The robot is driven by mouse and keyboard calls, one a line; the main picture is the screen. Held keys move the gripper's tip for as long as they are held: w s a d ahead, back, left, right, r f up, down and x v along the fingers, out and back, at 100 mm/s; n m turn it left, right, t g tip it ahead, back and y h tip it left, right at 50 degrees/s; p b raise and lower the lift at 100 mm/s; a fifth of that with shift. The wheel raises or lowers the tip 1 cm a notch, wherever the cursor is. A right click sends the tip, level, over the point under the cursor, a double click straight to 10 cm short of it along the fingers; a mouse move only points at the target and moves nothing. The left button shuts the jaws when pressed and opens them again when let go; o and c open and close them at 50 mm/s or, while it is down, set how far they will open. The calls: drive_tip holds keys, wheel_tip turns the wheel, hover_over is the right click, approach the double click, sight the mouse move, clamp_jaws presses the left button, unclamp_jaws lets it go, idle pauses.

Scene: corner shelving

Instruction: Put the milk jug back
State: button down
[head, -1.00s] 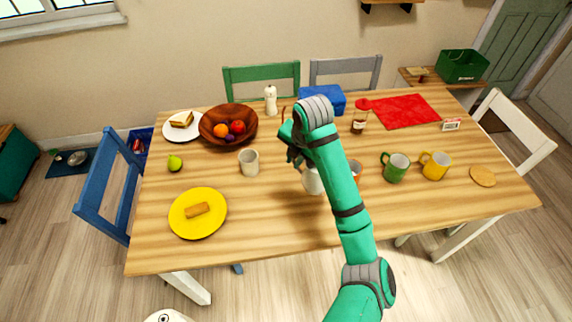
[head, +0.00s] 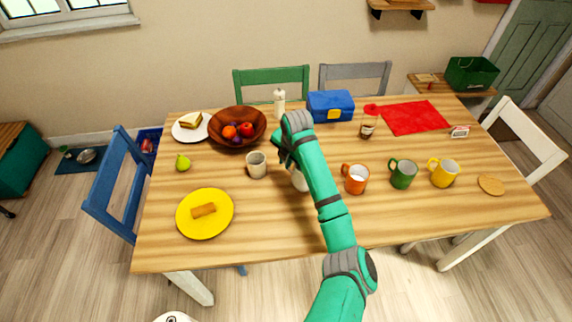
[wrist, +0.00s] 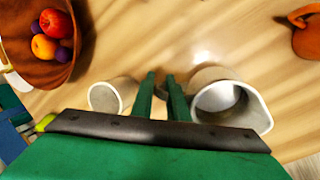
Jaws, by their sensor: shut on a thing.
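The milk jug is a pale jug with a pouring lip. In the wrist view it (wrist: 240,106) is just right of my gripper (wrist: 161,80), its open mouth facing the camera. My gripper's two green fingers are close together and shut on the jug at its left side, where the handle is mostly hidden. In the head view the jug (head: 299,181) is largely covered by my arm, with my gripper (head: 289,160) above and to its left. I cannot tell whether its base touches the table.
A pale cup (head: 256,166) stands close to the left. Orange (head: 355,181), green (head: 403,175) and yellow (head: 443,174) mugs stand to the right. Behind are a fruit bowl (head: 219,137), white bottle (head: 279,103) and blue box (head: 331,105). The table's front middle (head: 275,235) is clear.

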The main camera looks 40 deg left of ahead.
drive_tip(key=shift+f, duration=0.8)
drive_tip(key=shift+w+d, duration=0.1)
drive_tip(key=shift+w, duration=0.05)
drive_tip(key=shift+f, duration=0.15)
drive_tip(key=c, duration=1.7)
unclamp_jaws()
drive_tip(key=shift+s+a, duration=0.2)
drive_tip(key=shift+s, duration=0.1)
drive_tip(key=shift+d+f, duration=0.15)
drive_tip(key=shift+d, duration=0.05)
